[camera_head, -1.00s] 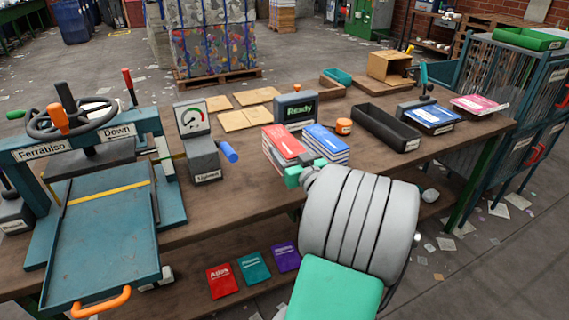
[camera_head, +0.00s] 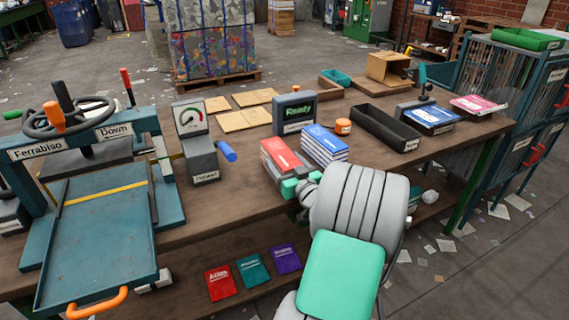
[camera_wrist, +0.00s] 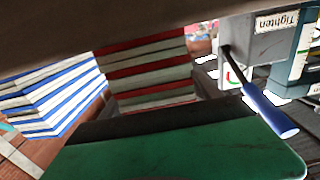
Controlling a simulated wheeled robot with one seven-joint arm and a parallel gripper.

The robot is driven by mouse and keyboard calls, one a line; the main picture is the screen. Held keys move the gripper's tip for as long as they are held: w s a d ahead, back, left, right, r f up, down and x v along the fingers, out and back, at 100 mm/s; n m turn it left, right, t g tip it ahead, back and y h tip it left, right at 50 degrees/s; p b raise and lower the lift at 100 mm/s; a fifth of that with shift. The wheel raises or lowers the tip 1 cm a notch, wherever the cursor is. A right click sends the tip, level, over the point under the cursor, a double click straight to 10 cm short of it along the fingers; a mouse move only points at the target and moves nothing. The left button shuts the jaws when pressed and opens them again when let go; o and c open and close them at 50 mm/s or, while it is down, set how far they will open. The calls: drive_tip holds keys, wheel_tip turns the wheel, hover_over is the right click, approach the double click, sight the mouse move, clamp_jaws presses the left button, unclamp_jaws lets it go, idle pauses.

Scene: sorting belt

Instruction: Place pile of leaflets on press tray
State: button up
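A pile of red-covered leaflets (camera_head: 281,153) stands on the workbench beside a pile of blue-covered leaflets (camera_head: 325,141). My gripper (camera_head: 298,188), with green fingers, is low at the front end of the red pile. In the wrist view the red pile (camera_wrist: 148,70) is just beyond a green finger with a dark pad, and the blue pile (camera_wrist: 48,98) is to the left. Contact and finger gap are unclear because the other finger is hidden.
A gauge box (camera_head: 201,158) with a blue handle (camera_head: 226,151) stands between press and piles. The "Ready" display (camera_head: 294,113) is behind the piles. A long black bin (camera_head: 386,127) lies to the right. Several booklets lie on the lower shelf.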

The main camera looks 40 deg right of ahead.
drive_tip(key=shift+o, duration=0.8)
drive_tip(key=shift+r+p, duration=0.3)
drive_tip(key=shift+p, duration=0.1)
drive_tip(key=b+v, duration=0.1)
drive_tip(key=v, duration=1)
drive_tip(key=shift+f+b, duration=0.15)
drive_tip(key=shift+b, duration=0.15)
drive_tip(key=shift+o, duration=0.4)
drive_tip(key=shift+s+a, duration=0.15)
drive_tip(key=shift+s, duration=0.1)
drive_tip(key=w, duration=0.1)
drive_tip(key=w+r+p, duration=0.1)
drive_tip(key=w+r, duration=0.1)
drive_tip(key=shift+w+d+p, duration=0.35)
drive_tip(key=shift+w, duration=0.05)
drive_tip(key=x, duration=0.4)
drive_tip(key=p+x, duration=0.1)
drive_tip(key=x, duration=0.4)
drive_tip(key=shift+s+d+f, duration=0.15)
drive_tip(key=shift+d, duration=0.1)
